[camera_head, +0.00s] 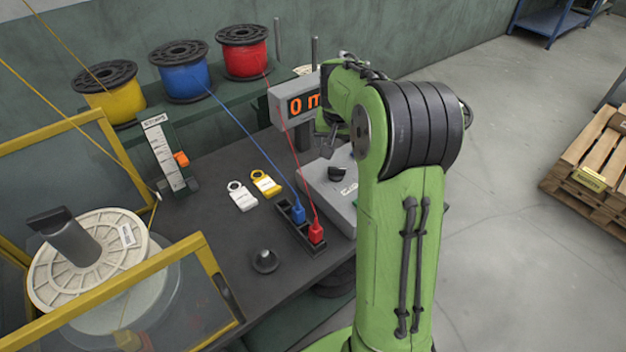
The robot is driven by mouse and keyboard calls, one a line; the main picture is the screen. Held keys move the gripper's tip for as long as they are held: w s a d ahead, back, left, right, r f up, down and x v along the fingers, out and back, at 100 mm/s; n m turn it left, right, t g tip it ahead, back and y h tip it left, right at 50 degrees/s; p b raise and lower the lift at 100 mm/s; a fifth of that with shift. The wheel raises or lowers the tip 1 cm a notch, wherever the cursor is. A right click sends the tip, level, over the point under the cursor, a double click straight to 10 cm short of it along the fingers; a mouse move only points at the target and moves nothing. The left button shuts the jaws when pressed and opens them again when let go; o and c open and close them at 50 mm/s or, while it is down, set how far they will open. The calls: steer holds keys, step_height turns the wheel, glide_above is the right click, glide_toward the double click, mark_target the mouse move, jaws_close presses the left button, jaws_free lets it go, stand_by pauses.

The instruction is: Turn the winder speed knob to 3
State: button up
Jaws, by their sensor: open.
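A black knob (337,174) sits on top of a grey control box (325,196) at the right end of the dark bench. A small label lies just in front of the knob, but its markings are too small to read. I cannot tell the knob's setting. My gripper (326,146) hangs above and slightly left of the knob, apart from it in the picture. It is small and partly hidden by my green arm, which also covers the right side of the box. Nothing shows between its fingers.
An orange-lit display (299,104) stands behind the box. A black strip with blue and red plugs (301,228) lies to its left, with wires running up to spools (181,70). A yellow-framed guard (110,283) surrounds a large pale reel. A black round piece (265,261) stands at the front.

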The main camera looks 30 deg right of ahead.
mark_target(337, 168)
steer(key=b+x, duration=0.4)
steer(key=x, duration=1.1)
steer(key=shift+w+d+f, duration=0.1)
steer(key=shift+f, duration=0.2)
steer(key=c, duration=1.1)
